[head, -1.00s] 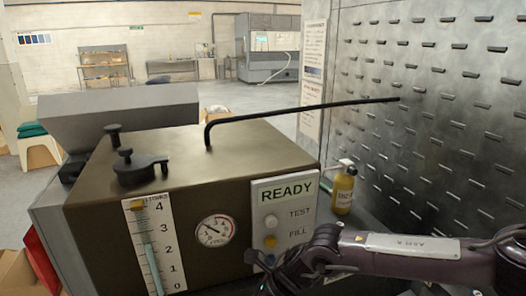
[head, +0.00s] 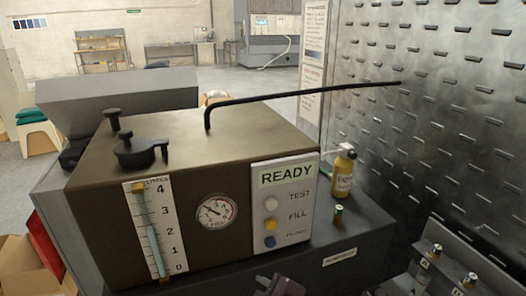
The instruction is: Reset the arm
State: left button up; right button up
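My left gripper is not in view. The brown washer box (head: 120,205) stands in the middle. Its front has a READY panel (head: 285,210) with TEST, FILL and a third button, a round dial gauge (head: 216,213) and a level tube on a 0 to 4 scale (head: 155,232). A black cap with a handle (head: 137,153) and a bent black rod (head: 300,92) are on its top.
Capped vials (head: 470,281) stand in a holder at the lower right. A slotted metal wall (head: 430,110) closes the right side. An open carton (head: 28,268) is lower left.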

jog(key=s+d+f+m+g+h, duration=0.3)
jog(key=s+d+f+m, duration=0.25)
jog(key=d, duration=0.45)
jog(key=s+d+f+m+g+h, duration=0.3)
jog(key=s+d+f+m, duration=0.3)
jog(key=d, duration=0.4)
jog(key=s+f+g, duration=0.1)
jog(key=s+f, duration=0.1)
jog(key=f, duration=1.3)
jog(key=s+f, duration=0.2)
jog(key=f, duration=1.3)
jog(key=s+d+f, duration=0.2)
jog(key=s+f, duration=0.7)
jog(key=s+d+f+g+b, duration=0.1)
jog(key=s+d+f, duration=0.1)
jog(key=s+f, duration=0.8)
jog(key=shift+s+g, duration=0.15)
jog(key=shift+g, duration=0.15)
